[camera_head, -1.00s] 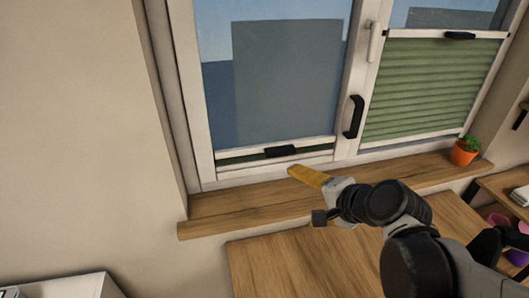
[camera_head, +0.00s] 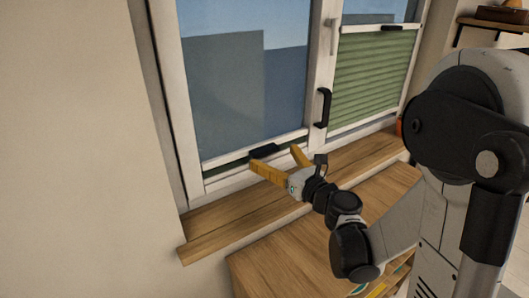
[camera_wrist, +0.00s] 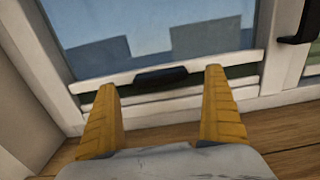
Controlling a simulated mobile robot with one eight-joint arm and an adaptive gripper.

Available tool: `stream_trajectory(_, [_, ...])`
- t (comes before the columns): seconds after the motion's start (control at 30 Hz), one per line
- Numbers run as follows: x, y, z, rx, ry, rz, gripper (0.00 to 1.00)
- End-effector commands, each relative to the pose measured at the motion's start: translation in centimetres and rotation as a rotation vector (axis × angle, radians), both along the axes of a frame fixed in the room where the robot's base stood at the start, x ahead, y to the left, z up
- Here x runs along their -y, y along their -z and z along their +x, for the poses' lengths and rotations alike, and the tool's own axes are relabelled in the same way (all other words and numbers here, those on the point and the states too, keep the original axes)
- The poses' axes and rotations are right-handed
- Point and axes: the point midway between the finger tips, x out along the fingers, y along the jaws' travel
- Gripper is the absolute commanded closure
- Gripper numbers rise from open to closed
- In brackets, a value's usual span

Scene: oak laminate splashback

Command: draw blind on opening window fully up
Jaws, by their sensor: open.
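The blind on the left window sash is lowered to a narrow folded band near the bottom, with a white rail (camera_head: 223,158) and a black handle tab (camera_head: 263,151). The black tab also shows in the wrist view (camera_wrist: 160,76), ahead of and between my fingertips. My gripper (camera_head: 278,156) has yellow fingers spread open and empty, just in front of the tab. In the wrist view my gripper (camera_wrist: 163,80) frames the tab, apart from it as far as I can tell. A black window handle (camera_head: 323,107) stands upright on the middle frame.
A green pleated blind (camera_head: 370,75) covers most of the right sash. The wooden sill (camera_head: 215,220) runs below the window, and a wooden top (camera_head: 275,255) lies in front of it. A shelf (camera_head: 490,24) is at upper right.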

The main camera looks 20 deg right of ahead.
Motion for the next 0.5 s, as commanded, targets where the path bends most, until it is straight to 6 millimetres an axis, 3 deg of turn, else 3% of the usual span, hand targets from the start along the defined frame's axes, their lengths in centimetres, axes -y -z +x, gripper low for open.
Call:
stream_trajectory(0.2, [-1.1, 0.1, 3.2, 0.000, 0.000, -0.001, 0.00])
stream_trajectory(0.5, [-1.4, 0.0, 4.2, 0.000, 0.000, -0.002, 0.00])
